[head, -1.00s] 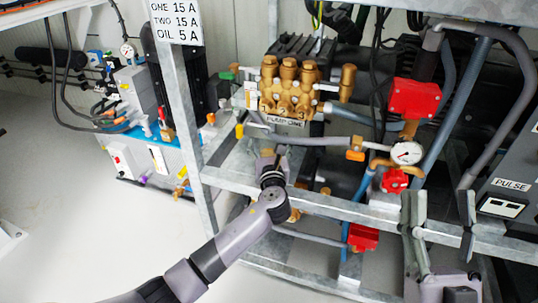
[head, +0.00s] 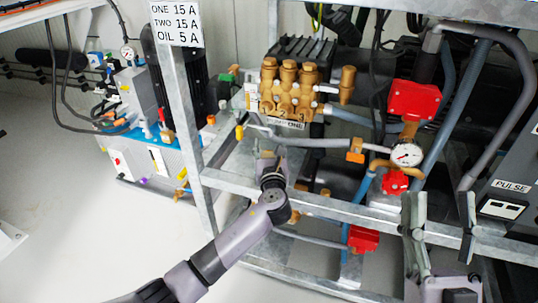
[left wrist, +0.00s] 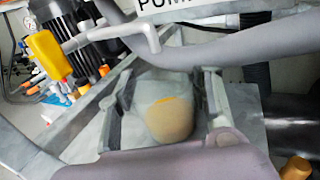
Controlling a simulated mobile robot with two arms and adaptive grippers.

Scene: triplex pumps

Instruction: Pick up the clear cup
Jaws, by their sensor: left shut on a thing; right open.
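The clear cup (left wrist: 160,95) is between the two fingers of my left gripper in the left wrist view, see-through, with a tan-orange patch showing in it. My left gripper (head: 270,148) is shut on the cup, in front of the pump frame and below the brass pump head. In the head view the cup is hard to make out; the pump's label looks partly blurred just above the gripper. My right gripper (head: 440,228) is open and empty at the lower right, in front of the frame's rail.
The brass pump head (head: 290,88) stands above my left gripper. A grey pipe (head: 310,142) runs just behind it, and a yellow handle (left wrist: 47,54) is at its left. The galvanised rail (head: 350,211) crosses in front. A pressure gauge (head: 406,155) and red box (head: 413,99) are to the right.

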